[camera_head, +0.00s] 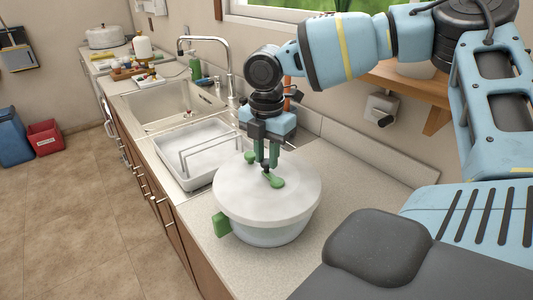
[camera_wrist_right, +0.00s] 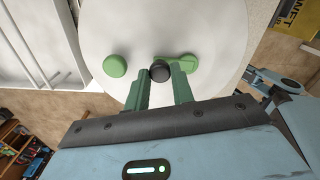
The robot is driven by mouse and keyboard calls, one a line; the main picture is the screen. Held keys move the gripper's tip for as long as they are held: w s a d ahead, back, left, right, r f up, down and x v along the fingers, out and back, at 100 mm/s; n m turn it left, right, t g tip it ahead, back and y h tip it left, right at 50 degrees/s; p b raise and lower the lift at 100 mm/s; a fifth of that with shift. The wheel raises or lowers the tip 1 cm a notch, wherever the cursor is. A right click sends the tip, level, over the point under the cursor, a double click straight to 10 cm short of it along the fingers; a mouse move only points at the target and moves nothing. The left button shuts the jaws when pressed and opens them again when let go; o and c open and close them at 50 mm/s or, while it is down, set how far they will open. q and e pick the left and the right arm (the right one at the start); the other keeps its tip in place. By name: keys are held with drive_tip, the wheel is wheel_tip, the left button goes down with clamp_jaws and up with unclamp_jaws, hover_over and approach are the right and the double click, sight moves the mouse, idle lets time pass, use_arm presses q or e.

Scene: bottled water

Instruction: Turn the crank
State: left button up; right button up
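A white salad-spinner-like bowl with a pale round lid (camera_head: 235,195) stands on the counter. On the lid is a green crank arm (camera_head: 277,182) with a dark knob (camera_wrist_right: 160,71) at one end. A separate round green button (camera_wrist_right: 115,66) sits on the lid beside the crank; it shows in the head view (camera_head: 250,157) too. My right gripper (camera_head: 266,165) points down over the lid. Its two green fingers stand on either side of the dark knob with little or no gap, so it looks shut on it. My left gripper is not in view.
A white rack tray (camera_head: 195,153) stands close behind the bowl, beside the sink (camera_head: 170,103) and faucet (camera_head: 225,60). A wooden shelf (camera_head: 410,88) juts from the wall at right. A green handle (camera_head: 221,225) sticks out from the bowl's front. Counter right of the bowl is clear.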

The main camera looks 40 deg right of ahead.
drive_tip(key=shift+c, duration=0.9)
drive_tip(key=shift+d+m, duration=0.15)
drive_tip(key=shift+m, duration=0.25)
